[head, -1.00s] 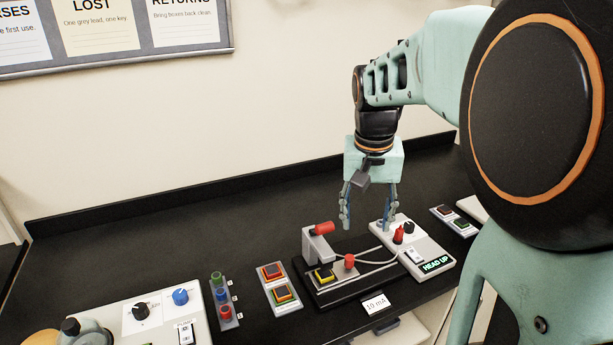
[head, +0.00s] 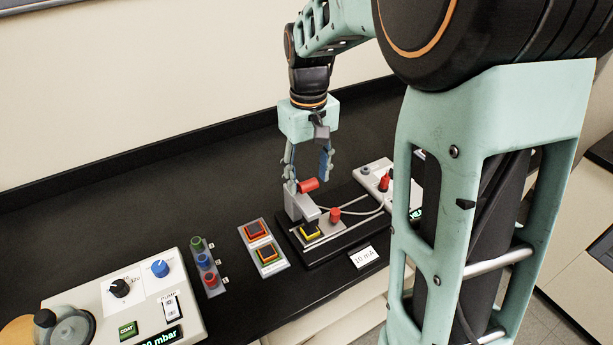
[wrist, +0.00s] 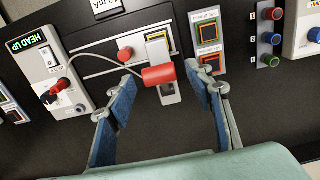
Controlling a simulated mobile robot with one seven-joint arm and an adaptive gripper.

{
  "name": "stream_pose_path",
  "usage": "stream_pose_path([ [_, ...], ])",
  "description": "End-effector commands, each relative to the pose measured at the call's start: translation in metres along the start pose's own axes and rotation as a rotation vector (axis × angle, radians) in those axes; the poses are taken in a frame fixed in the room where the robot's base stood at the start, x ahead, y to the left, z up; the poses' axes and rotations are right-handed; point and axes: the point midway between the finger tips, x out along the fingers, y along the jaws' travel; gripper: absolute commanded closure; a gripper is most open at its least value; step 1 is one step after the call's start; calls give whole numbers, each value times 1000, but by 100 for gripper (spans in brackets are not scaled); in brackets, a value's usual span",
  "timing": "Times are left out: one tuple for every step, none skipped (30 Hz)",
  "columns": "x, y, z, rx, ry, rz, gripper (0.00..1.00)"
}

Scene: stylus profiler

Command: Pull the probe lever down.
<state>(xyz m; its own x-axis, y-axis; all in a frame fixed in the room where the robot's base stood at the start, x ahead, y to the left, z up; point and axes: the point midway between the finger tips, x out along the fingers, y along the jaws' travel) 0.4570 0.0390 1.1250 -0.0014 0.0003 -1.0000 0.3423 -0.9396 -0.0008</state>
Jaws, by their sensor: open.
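The probe lever has a red cylindrical handle (head: 308,185) on a grey bracket (head: 300,205) of the profiler. The handle (wrist: 158,74) also shows in the wrist view. My gripper (head: 307,171) is open and points down just above and around the handle. In the wrist view my gripper (wrist: 162,82) has a finger on each side of the handle, with nothing gripped. I cannot tell whether a finger touches it. A yellow-edged pad (head: 311,232) lies below the bracket. The control box (wrist: 58,70) shows "HEAD UP" in the wrist view.
A two-button panel (head: 242,234) and a strip of coloured buttons (head: 195,262) lie left. A large control unit (head: 65,300) stands farther left. The back of the bench is clear.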

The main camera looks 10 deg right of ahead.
Motion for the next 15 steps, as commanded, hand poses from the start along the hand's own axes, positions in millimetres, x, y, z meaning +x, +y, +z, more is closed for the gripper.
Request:
stream_pose_path([
  [7,0,0,0,-3,-1,52],
  [11,0,0,0,-2,-1,52],
  [15,0,0,0,-2,-1,52],
  [18,0,0,0,-2,-1,52],
  [20,0,0,0,-2,0,52],
  [22,0,0,1,0,0,52],
  [24,0,0,1,0,0,52],
  [24,0,0,1,0,0,52],
  [25,0,0,1,1,0,52],
  [26,0,0,1,1,0,52],
  [26,0,0,1,1,0,52],
  [26,0,0,1,1,0,52],
  [26,0,0,1,1,0,52],
  [26,0,0,1,1,0,52],
  [26,0,0,1,1,0,52],
])
